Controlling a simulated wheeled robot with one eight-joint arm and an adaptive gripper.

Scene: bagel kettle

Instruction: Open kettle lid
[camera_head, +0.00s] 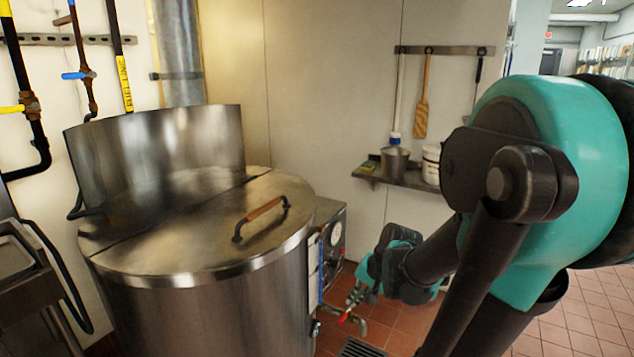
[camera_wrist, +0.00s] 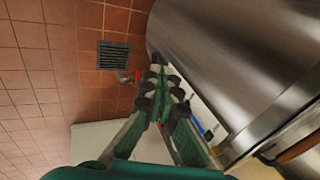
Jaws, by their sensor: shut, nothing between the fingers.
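The big steel kettle (camera_head: 205,310) stands at left in the head view. Its front lid half (camera_head: 185,240) lies flat and shut on the rim, with a wooden handle on dark brackets (camera_head: 263,210) near its right side. The handle also shows at the lower right of the wrist view (camera_wrist: 300,147). My gripper (camera_head: 362,291) is to the right of the kettle and lower than the lid, apart from the handle. In the wrist view my gripper's fingers (camera_wrist: 157,70) are together and empty, beside the kettle's wall (camera_wrist: 215,55).
A curved steel panel (camera_head: 165,150) stands upright at the kettle's back. A control box (camera_head: 330,240) and a red-handled valve (camera_head: 347,316) are at its right side. A floor drain (camera_wrist: 114,56) lies in the tiles. A wall shelf (camera_head: 400,180) holds pots.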

